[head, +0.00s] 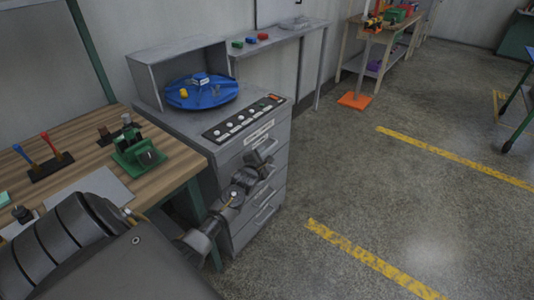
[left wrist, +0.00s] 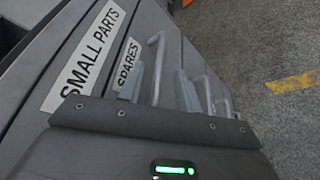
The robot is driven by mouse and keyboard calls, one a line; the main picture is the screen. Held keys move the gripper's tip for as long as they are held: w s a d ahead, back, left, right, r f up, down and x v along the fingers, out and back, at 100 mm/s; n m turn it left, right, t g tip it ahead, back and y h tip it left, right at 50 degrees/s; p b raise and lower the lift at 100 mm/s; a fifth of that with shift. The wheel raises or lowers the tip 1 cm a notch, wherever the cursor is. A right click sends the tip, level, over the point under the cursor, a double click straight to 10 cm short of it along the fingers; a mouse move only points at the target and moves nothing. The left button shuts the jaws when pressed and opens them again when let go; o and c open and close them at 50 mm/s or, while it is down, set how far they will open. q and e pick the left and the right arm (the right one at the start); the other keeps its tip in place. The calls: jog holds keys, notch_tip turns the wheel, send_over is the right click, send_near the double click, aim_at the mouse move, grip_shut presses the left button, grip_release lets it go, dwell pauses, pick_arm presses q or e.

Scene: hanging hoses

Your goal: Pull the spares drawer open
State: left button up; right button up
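The grey drawer cabinet (head: 222,170) stands in the middle of the head view, and its drawer fronts look closed. In the left wrist view the spares drawer carries a white SPARES label (left wrist: 126,64) and a bar handle (left wrist: 157,62). My left gripper (head: 262,158) is at the cabinet's upper front in the head view and hides part of it. In the left wrist view its two fingers (left wrist: 160,85) are apart, with the spares handle between them. Gaps show beside the bar. My right gripper is not in view.
A SMALL PARTS label (left wrist: 88,55) is on the panel beside the spares drawer. More handles (left wrist: 206,95) lie beyond the fingers. A blue turntable (head: 205,97) and button panel (head: 243,119) top the cabinet. A wooden bench (head: 95,150) stands left. The floor (head: 345,180) to the right is clear.

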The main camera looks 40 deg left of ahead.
pick_arm(q)
jog(key=shift+x, duration=1.9)
jog(key=shift+c, duration=0.2)
grip_shut()
